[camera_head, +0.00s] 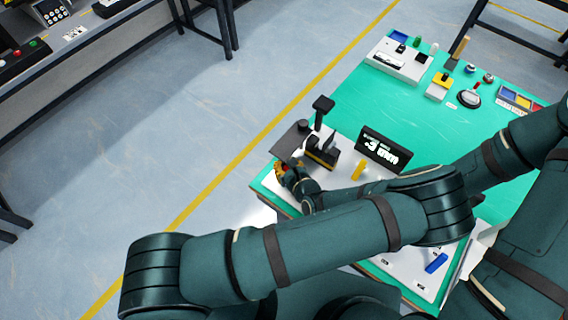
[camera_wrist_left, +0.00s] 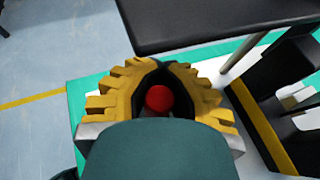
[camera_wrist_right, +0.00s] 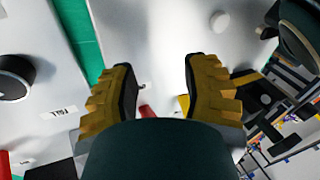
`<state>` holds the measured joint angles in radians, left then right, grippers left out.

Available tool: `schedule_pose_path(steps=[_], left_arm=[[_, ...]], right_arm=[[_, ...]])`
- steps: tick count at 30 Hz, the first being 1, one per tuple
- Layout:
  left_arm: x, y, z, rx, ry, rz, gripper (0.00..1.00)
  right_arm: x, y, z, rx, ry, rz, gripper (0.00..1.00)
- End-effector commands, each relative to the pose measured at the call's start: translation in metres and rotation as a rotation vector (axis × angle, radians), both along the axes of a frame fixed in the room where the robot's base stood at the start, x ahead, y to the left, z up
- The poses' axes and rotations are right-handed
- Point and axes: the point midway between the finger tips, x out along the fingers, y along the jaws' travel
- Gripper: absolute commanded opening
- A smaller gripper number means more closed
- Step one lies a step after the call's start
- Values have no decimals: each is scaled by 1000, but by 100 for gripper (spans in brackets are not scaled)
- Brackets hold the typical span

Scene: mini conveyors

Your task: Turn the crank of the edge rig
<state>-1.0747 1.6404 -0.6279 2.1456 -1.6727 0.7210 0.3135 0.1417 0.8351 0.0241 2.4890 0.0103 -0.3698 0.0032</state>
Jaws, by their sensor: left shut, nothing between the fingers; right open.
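My left gripper (camera_head: 283,168) is low beside the plate. In the left wrist view its yellow fingers (camera_wrist_left: 163,68) meet at the tips, and a round red knob (camera_wrist_left: 158,98) shows in the gap between them. I cannot tell whether they touch it. My right gripper (camera_wrist_right: 160,75) is open and empty; my arms hide it in the head view.
A black sign (camera_head: 383,149) and a small yellow post (camera_head: 358,170) stand right of the rig. A grey box (camera_head: 398,60), a yellow-topped block (camera_head: 438,86) and a parts tray (camera_head: 517,99) sit along the far side. The green mat's middle (camera_head: 390,105) is clear.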

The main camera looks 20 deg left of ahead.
Motion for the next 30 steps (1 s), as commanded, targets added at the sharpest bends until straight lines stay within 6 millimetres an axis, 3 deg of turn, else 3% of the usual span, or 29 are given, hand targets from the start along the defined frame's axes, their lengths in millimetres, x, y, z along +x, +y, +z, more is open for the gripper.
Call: schedule_pose_path(steps=[19,30], left_arm=[[4,-6,0,-6,1,-71,0],[16,-14,2,-8,3,-337,0]], right_arm=[[0,0,6,1,0,0,47],[-1,-1,30,5,-1,1,47]])
